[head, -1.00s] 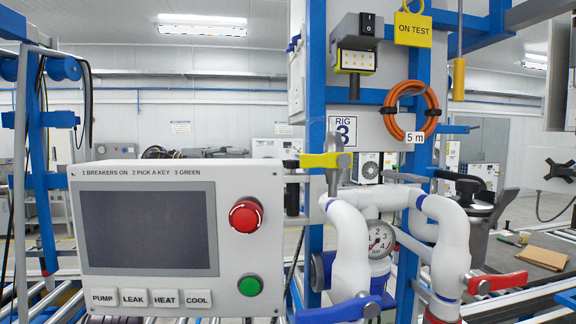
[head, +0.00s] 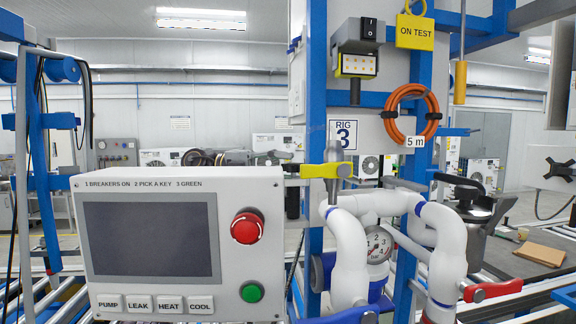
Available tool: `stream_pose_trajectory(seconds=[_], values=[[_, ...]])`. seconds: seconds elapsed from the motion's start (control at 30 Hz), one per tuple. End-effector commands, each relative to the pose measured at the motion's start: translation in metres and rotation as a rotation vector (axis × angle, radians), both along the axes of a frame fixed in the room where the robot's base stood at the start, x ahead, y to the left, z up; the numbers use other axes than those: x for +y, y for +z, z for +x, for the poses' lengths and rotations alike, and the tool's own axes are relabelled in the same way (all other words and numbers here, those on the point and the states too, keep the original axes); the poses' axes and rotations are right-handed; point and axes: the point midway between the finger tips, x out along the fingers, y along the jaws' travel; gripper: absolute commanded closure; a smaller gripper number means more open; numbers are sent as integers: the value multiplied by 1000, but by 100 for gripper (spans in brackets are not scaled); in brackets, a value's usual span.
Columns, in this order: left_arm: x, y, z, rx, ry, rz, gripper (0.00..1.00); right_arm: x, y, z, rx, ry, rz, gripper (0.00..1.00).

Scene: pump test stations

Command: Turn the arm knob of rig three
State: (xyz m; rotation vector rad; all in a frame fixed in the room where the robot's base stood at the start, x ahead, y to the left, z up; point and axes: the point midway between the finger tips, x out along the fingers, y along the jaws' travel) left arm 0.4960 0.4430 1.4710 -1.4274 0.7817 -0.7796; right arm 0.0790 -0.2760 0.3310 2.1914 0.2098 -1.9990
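Rig three is marked by the sign "RIG 3" (head: 343,134) on its blue frame. No knob with the label "arm" can be read. A grey panel box (head: 184,180) at the front left carries a round red knob (head: 247,228) and a green button (head: 252,292). A black cross-shaped knob (head: 560,170) sits on a grey plate at the far right edge. My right gripper is not in view.
An orange hose coil (head: 411,113), a black switch (head: 369,28) and a yellow "ON TEST" tag (head: 415,31) hang above. A dark vessel (head: 480,225) stands at right.

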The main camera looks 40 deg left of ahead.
Motion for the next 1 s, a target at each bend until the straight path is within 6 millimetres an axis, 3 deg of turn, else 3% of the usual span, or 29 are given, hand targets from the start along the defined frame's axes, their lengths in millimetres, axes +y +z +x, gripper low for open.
stream_pose_trajectory(seconds=[0.2, 0.57, 0.87, 1.0], values=[[-12, 1, 7, -2, -1, 1, 61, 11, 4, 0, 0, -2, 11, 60], [-13, 0, 8, -1, 0, 1, 62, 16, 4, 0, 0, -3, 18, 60], [-13, 0, 8, -1, 0, 1, 100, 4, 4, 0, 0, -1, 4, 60], [-13, 0, 8, -1, 0, 1, 100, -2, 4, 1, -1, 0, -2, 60]])
